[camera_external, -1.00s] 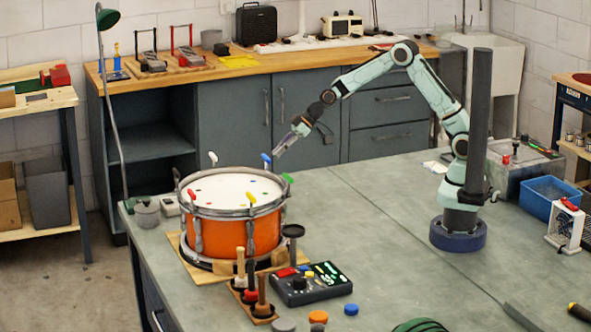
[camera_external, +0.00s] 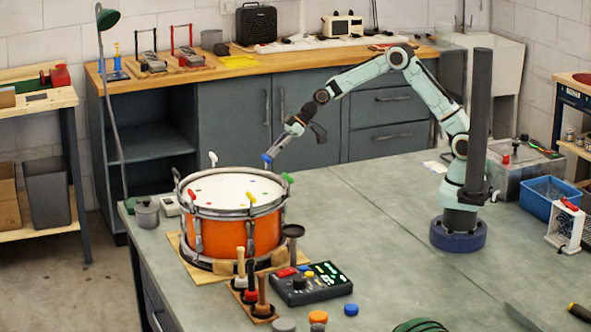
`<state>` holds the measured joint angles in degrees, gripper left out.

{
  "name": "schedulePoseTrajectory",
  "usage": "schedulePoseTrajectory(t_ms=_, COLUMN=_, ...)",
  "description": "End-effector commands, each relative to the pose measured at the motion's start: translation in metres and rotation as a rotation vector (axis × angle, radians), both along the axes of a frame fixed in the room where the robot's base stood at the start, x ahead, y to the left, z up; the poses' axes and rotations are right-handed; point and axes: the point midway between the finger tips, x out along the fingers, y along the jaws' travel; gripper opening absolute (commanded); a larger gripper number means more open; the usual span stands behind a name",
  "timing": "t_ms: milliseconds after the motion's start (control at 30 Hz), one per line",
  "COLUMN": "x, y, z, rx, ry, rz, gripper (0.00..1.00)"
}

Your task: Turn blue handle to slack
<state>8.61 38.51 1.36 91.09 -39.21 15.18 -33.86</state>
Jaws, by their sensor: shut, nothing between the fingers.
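The blue handle (camera_external: 266,158) sits on the far right rim of the orange drum (camera_external: 220,238). My gripper (camera_external: 269,155) is shut and empty, with its fingertips right at the blue handle; whether they touch it I cannot tell. The fingers slope down to the left from my wrist. The fingertips partly cover the handle. The drum stands upright on a wooden base on the bench (camera_external: 375,215).
Other handles stand around the rim: white (camera_external: 213,158), green (camera_external: 287,178), yellow (camera_external: 250,197) and red (camera_external: 192,194). A black control box (camera_external: 310,284) and a rack of wooden-handled tools (camera_external: 250,298) stand in front. The bench right of the drum is clear.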

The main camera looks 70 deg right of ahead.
Motion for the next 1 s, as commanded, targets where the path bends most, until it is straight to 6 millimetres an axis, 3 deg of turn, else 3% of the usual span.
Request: schedulePoseTrajectory(t_ms=1000, x=0.0090, y=-0.0014, z=-0.0002, rx=0.002, ry=-0.002, rz=0.241, gripper=0.00)
